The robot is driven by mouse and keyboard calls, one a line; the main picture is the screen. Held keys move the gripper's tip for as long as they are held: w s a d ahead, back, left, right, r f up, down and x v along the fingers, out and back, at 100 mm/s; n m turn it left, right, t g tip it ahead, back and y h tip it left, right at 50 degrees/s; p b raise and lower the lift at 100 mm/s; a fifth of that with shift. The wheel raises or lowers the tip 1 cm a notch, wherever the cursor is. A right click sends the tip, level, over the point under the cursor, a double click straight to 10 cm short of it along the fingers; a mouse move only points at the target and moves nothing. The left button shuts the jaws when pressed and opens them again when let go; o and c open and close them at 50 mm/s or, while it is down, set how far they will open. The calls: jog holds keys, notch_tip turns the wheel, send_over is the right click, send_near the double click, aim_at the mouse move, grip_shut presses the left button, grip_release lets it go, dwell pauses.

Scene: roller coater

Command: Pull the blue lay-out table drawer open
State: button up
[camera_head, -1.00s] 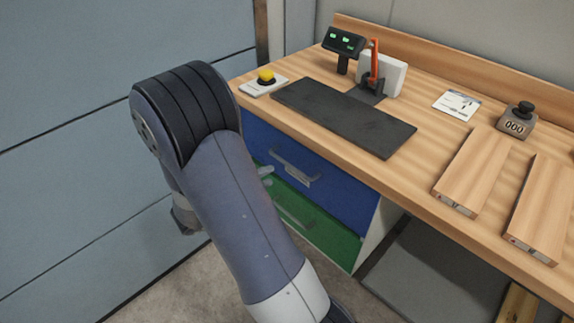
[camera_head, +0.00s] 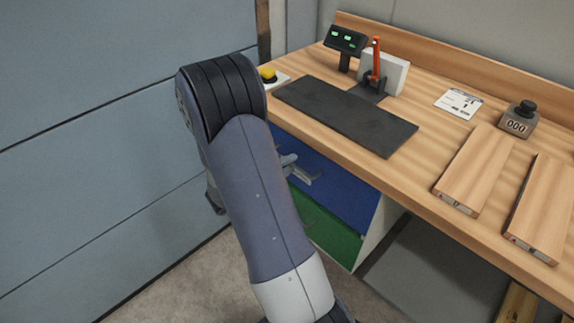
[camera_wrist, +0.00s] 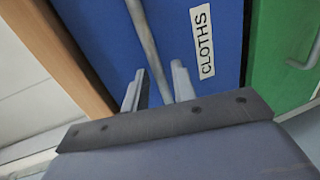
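The blue drawer (camera_head: 345,195) is under the wooden table top and looks shut, its front above a green drawer front. In the wrist view the blue front (camera_wrist: 105,35) carries a white CLOTHS label (camera_wrist: 201,40) and a grey bar handle (camera_wrist: 147,40). My gripper (camera_wrist: 158,82) is open, with one finger on each side of the bar. The right finger appears close to the bar; whether either touches it I cannot tell. In the head view my gripper (camera_head: 300,170) is at the drawer handle, partly hidden by my arm.
The green drawer (camera_head: 325,225) is just below, with its own handle (camera_wrist: 303,55). The wooden table top (camera_head: 400,175) overhangs the drawers and holds a dark mat (camera_head: 345,115) and wooden blocks (camera_head: 475,170). A grey-blue wall panel (camera_head: 90,130) stands left.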

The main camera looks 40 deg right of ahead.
grip_shut()
jog(key=shift+a, duration=0.15)
